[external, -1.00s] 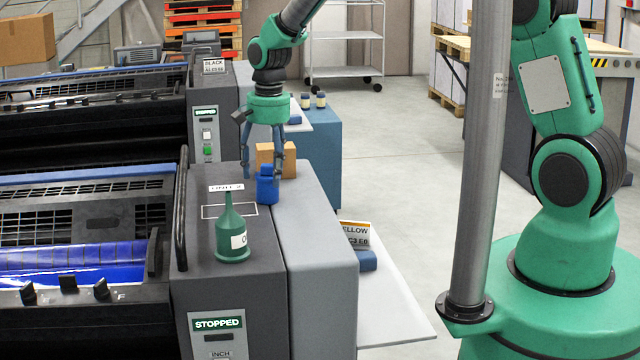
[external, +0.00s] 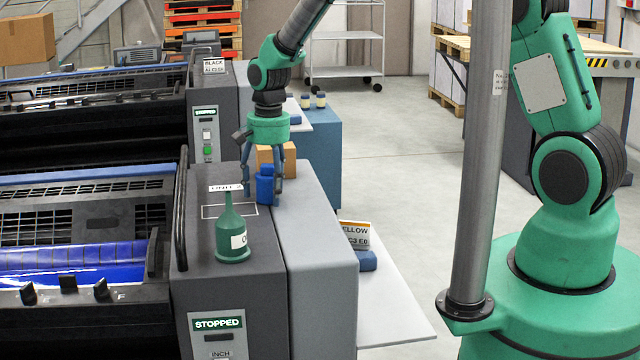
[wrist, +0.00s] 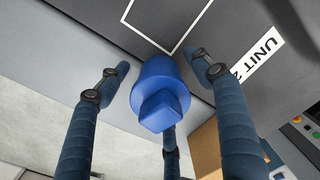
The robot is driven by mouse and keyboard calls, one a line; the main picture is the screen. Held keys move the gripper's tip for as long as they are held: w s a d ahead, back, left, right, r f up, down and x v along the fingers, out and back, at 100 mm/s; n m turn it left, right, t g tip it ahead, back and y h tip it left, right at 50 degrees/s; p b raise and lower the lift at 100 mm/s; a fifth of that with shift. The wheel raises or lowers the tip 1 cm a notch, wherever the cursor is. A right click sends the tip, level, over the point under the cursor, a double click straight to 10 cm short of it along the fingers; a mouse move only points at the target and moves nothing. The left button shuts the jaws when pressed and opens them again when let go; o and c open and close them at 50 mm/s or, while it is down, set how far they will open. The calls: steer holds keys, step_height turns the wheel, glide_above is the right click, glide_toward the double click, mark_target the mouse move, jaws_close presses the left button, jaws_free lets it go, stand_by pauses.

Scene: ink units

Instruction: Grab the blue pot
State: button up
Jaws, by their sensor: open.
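The blue pot (external: 265,186) stands upright on the dark top of the Unit 2 press cabinet, close to the seam with the light grey housing. In the wrist view the pot (wrist: 160,92) shows from above, with a squarish cap on a round body. My gripper (external: 264,190) is lowered over it, its dark blue fingers open and spread around the pot. In the wrist view the fingers of my gripper (wrist: 155,85) stand on several sides of the pot, with gaps visible between them and it.
A white outlined rectangle (external: 229,211) and a Unit 2 label (external: 226,188) lie left of the pot. An orange-brown box (external: 285,156) is just behind my gripper.

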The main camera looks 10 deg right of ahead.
mark_target(268, 165)
steer(key=shift+c, duration=0.5)
jaws_close()
steer(key=shift+r, duration=0.15)
steer(key=shift+r, duration=1.5)
steer(key=shift+s+d+r, duration=0.1)
steer(key=shift+s+r, duration=0.05)
steer(key=shift+r, duration=0.05)
steer(key=s+d, duration=0.3)
steer(key=s, duration=0.1)
steer(key=s+d+r+b, duration=0.1)
steer(key=s+d, duration=0.1)
steer(key=s, duration=0.2)
steer(key=s+d, duration=0.3)
steer(key=s, duration=0.2)
steer(key=shift+d+r, duration=0.2)
steer(key=shift+d, duration=0.15)
